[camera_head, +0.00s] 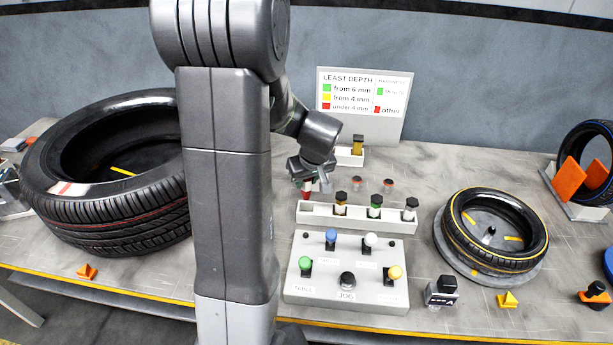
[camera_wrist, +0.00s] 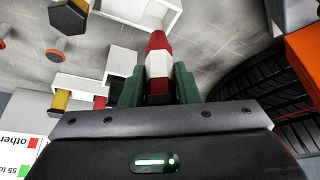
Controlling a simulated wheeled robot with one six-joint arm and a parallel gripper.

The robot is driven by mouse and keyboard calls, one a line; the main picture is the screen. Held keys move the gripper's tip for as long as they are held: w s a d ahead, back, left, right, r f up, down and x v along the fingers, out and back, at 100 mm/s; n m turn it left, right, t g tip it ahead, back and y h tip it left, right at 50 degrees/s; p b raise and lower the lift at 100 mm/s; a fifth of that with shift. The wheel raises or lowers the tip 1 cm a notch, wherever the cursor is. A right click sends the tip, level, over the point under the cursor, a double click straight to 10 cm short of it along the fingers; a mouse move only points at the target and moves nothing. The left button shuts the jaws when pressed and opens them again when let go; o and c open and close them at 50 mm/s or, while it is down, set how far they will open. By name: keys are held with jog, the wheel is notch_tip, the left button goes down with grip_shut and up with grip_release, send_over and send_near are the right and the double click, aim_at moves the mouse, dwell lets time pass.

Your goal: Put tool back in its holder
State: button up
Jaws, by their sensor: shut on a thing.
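My gripper (camera_head: 308,172) is shut on a red-and-white marker-like tool (camera_wrist: 158,62), which stands between the green fingers in the wrist view. In the head view the tool (camera_head: 307,188) hangs below the gripper, just above and behind the left end of the long white rack (camera_head: 350,221). That rack holds yellow, green and white tools with dark caps, and its left end looks empty. A smaller white holder (camera_head: 344,160) by the sign holds a yellow tool (camera_head: 357,145). In the wrist view this holder (camera_wrist: 83,83) shows yellow and red parts.
A button panel (camera_head: 318,285) sits in front of the rack. Two small red-topped pieces (camera_head: 388,184) stand behind it. A large tyre (camera_head: 110,215) is left, a small tyre (camera_head: 497,262) right. The depth sign (camera_head: 390,120) stands behind.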

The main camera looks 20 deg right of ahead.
aim_at(307, 194)
jog(key=shift+f+b, duration=2.65)
jog(key=shift+f, duration=0.5)
jog(key=o, duration=1.2)
jog(key=shift+c, duration=0.2)
jog(key=shift+r, duration=0.1)
jog(key=v, duration=1.3)
jog(key=shift+s+r, duration=0.15)
jog(key=shift+r, duration=0.15)
jog(key=shift+f, duration=0.1)
